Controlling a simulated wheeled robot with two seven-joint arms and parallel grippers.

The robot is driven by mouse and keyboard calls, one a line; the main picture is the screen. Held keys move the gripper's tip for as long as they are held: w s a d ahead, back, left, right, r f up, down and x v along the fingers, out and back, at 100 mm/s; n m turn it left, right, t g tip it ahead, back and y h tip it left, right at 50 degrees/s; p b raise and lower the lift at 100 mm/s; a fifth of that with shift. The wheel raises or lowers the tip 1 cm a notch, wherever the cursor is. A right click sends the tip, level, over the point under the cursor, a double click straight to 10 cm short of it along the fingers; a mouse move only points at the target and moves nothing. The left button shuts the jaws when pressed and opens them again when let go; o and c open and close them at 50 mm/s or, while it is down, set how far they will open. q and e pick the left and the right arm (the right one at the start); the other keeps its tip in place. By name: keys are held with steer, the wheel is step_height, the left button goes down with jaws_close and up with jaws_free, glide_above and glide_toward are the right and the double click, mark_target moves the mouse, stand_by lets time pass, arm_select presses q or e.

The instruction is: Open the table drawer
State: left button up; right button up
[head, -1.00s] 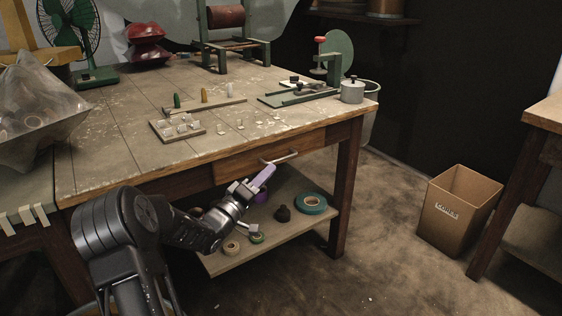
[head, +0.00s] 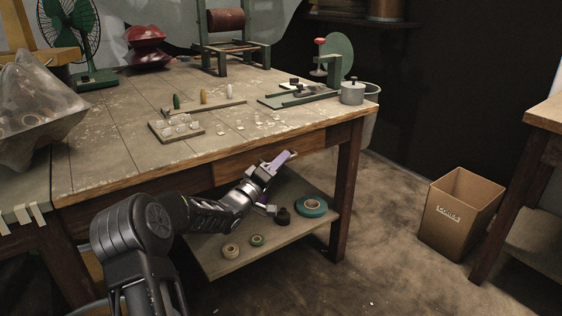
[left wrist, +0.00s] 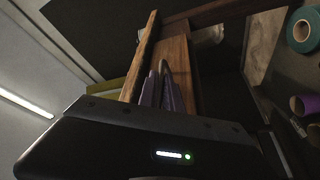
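The wooden table (head: 110,163) has a drawer (head: 232,164) under its front edge, and the drawer front looks flush with the frame. A light bar handle (head: 293,154) sits on the drawer front. My left gripper (head: 280,160) is at this handle, with its purple fingers overlapping it. In the left wrist view the purple fingers (left wrist: 161,92) stand close together in front of the wooden drawer front (left wrist: 185,70). A pale, thin shape shows between them; whether they grip the handle is not clear. My right gripper is not in view.
A lower shelf (head: 232,262) under the drawer holds several tape rolls, including a teal roll (head: 312,206). A table leg (head: 346,190) stands right of the drawer. A cardboard box (head: 458,215) is on the floor at the right. Floor in front of the table is clear.

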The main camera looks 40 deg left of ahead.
arm_select(q)
jaws_close()
stand_by(1.0)
steer(key=shift+d, duration=0.15)
